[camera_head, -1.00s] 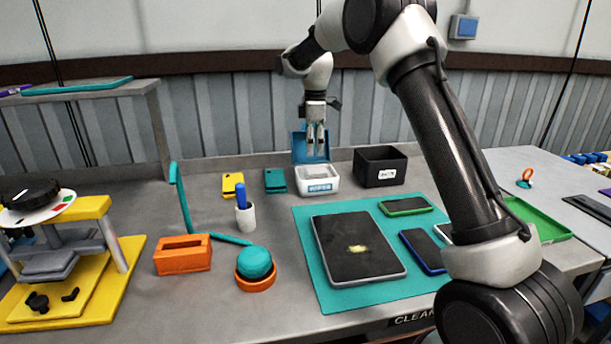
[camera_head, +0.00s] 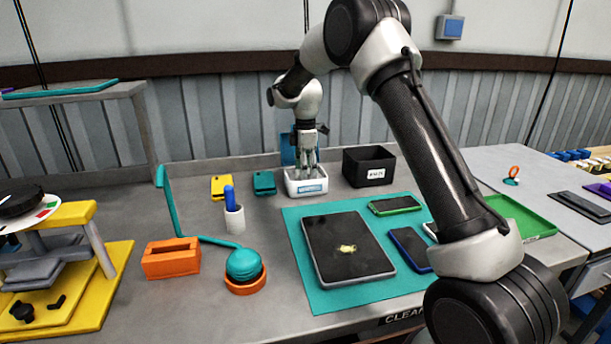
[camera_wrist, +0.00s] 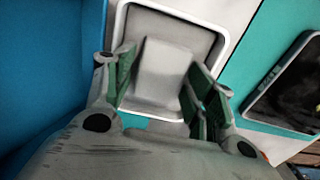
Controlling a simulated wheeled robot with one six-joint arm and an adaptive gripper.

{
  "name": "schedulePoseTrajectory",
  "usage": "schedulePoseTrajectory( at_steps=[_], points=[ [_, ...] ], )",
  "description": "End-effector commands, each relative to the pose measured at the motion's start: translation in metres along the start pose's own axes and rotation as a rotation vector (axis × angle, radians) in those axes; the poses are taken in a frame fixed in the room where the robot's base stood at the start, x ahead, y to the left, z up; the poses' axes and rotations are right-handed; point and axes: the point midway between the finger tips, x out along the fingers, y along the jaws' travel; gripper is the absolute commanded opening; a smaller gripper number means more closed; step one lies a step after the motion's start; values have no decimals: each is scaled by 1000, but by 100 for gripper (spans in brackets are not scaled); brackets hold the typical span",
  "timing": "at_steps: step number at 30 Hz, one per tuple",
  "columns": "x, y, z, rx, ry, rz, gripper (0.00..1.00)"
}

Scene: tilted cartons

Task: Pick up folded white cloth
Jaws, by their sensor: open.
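A folded white cloth (camera_wrist: 163,72) lies inside a white box (camera_head: 306,188) with a blue label, at the back of the bench. In the wrist view the box's rim (camera_wrist: 212,28) frames the cloth. My gripper (camera_wrist: 158,85) is open, with its green-padded fingers on either side of the cloth and nothing held. In the head view my gripper (camera_head: 306,170) reaches down into the top of the white box. The cloth is hidden there by the box wall and fingers. I cannot tell whether the fingers touch the cloth.
A blue lid (camera_head: 289,154) stands behind the white box. A black box (camera_head: 369,168) is close on its right, and a teal case (camera_head: 264,183) on its left. A teal mat (camera_head: 318,290) with a tablet (camera_head: 347,248) lies in front.

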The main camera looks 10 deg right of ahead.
Motion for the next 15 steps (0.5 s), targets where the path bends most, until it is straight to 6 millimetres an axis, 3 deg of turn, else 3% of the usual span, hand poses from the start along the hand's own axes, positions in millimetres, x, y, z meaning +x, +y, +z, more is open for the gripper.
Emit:
schedulePoseTrajectory(
  at_steps=[3, 8, 15],
  points=[
    [0, 0, 0, 0, 0, 0, 52],
    [-1, 0, 0, 0, 0, 0, 24],
    [-1, 0, 0, 0, 0, 1, 24]
  ],
)
